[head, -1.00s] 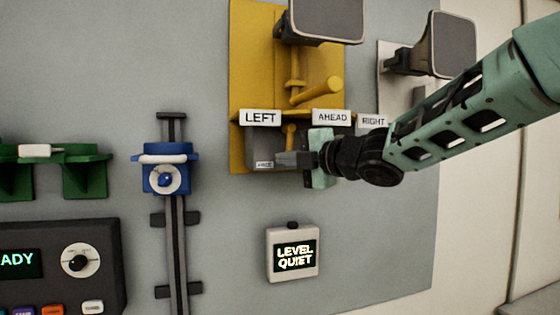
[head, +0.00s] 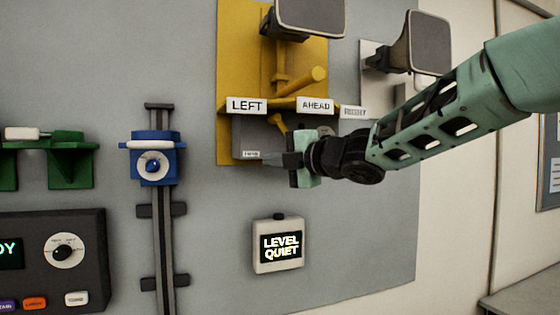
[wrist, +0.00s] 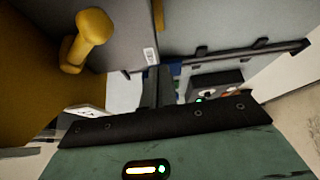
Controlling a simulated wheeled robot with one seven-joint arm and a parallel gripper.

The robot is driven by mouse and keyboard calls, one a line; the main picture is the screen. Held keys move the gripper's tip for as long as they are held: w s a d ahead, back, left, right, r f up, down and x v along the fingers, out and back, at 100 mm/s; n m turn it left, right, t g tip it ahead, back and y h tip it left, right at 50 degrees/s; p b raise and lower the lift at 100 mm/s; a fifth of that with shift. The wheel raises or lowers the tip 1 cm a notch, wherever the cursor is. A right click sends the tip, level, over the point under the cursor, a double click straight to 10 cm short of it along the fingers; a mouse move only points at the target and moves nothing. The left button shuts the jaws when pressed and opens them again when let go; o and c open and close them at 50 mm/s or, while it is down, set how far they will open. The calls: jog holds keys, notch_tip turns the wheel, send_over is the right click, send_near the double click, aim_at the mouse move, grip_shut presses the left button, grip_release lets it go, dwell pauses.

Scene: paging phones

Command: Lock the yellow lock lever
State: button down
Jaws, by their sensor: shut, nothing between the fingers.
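The yellow lock lever (head: 279,122) is a short arm on a small grey box (head: 258,138), below the gap between the LEFT and AHEAD signs. Its upper end tilts to the left. In the wrist view, a yellow lever with a rounded head (wrist: 92,30), apparently this one, stands at the upper left, apart from the fingers. My gripper (head: 289,160) is shut and empty, just below and right of the lever in the head view. Its closed fingers (wrist: 157,88) show in the middle of the wrist view. The gripper hides the right part of the grey box.
A larger yellow handle (head: 305,88) sticks out above the signs on the yellow panel (head: 245,50). A dark horn (head: 310,16) overhangs it. A LEVEL QUIET display (head: 280,246) is below my gripper. A blue slider (head: 152,160) is to the left.

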jog(key=s+d+r+b, duration=0.1)
jog(key=s+d+r, duration=0.2)
jog(key=s+d, duration=0.2)
jog(key=shift+s+d+r, duration=0.2)
jog(key=shift+s+d, duration=0.05)
jog(key=shift+s, duration=1)
jog(key=s+f+m+g+h, duration=0.2)
jog(key=s+f+m+h, duration=0.2)
jog(key=f+m, duration=0.55)
jog(key=s+f+m+g+h, duration=0.1)
jog(key=s+f+m+h, duration=0.35)
jog(key=f, duration=0.95)
jog(key=s+d+f+m+g+h, duration=0.1)
jog(key=s+f+m+g, duration=0.1)
jog(key=s+f, duration=0.3)
jog(key=s+d+f+m+g+h, duration=0.1)
jog(key=s+f+g, duration=0.3)
jog(key=s, duration=0.7)
jog(key=s+d+f+m+g+h, duration=0.1)
jog(key=s+d+f+m+g, duration=0.2)
jog(key=s+f, duration=0.3)
jog(key=shift+s+d, duration=0.15)
jog(key=shift+s, duration=0.95)
jog(key=shift+w+m+h, duration=0.1)
jog(key=shift+m+h, duration=0.15)
jog(key=shift+m, duration=0.05)
